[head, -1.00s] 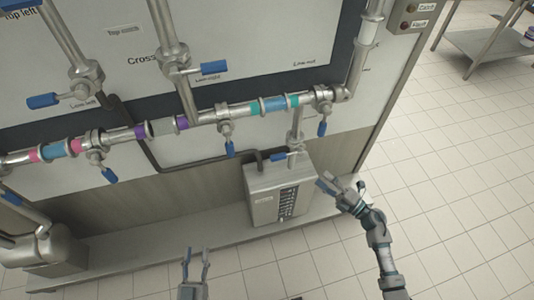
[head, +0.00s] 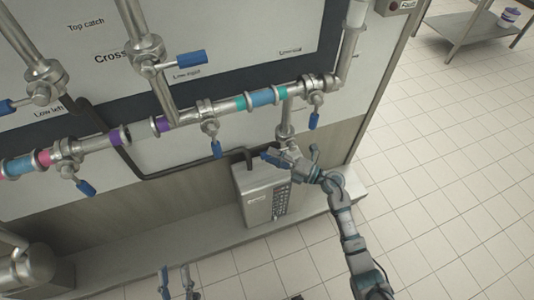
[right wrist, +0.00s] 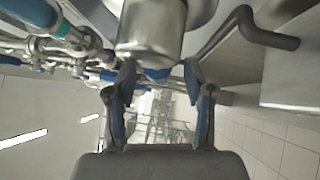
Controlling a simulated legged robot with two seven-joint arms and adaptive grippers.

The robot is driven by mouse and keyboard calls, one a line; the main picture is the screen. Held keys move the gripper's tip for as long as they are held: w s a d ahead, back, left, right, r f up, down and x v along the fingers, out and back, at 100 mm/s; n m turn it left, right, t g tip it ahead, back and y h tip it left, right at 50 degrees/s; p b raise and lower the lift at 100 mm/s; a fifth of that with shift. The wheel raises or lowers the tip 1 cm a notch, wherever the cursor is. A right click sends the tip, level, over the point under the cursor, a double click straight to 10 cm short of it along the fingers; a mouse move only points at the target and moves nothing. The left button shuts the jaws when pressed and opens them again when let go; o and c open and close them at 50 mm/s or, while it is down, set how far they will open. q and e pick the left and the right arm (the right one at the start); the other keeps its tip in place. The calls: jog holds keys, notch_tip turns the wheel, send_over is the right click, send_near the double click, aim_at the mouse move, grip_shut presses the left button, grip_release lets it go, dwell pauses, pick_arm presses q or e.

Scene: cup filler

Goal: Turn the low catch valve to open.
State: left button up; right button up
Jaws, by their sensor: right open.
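A valve (head: 285,143) sits on the short vertical pipe above the grey box in the head view. No readable label marks it as the low catch valve. My right gripper (head: 290,160) is at this valve and partly hides it. In the right wrist view, my right gripper (right wrist: 158,92) is open, with one finger on each side of a small blue piece (right wrist: 156,74), seemingly the valve's handle, below a metal cylinder (right wrist: 150,35). Contact cannot be told. My left gripper (head: 178,280) is open and empty at the bottom of the head view, away from the pipes.
The grey box (head: 262,195) stands on a ledge (head: 215,242) under the pipe. Other blue-handled valves line the main pipe, including one (head: 215,148) left of my right gripper and one (head: 313,120) above it. A dark bent pipe (right wrist: 262,38) is close by. Tiled floor lies open at right.

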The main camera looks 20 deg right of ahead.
jog(key=shift+x, duration=0.75)
pick_arm(q)
jog(key=shift+s+d+r+t, duration=0.2)
jog(key=shift+s+r+t, duration=0.1)
pick_arm(e)
jog(key=shift+w, duration=0.15)
jog(key=shift+c, duration=0.3)
grip_shut()
pick_arm(q)
jog(key=shift+w+a, duration=0.1)
jog(key=shift+a, duration=0.05)
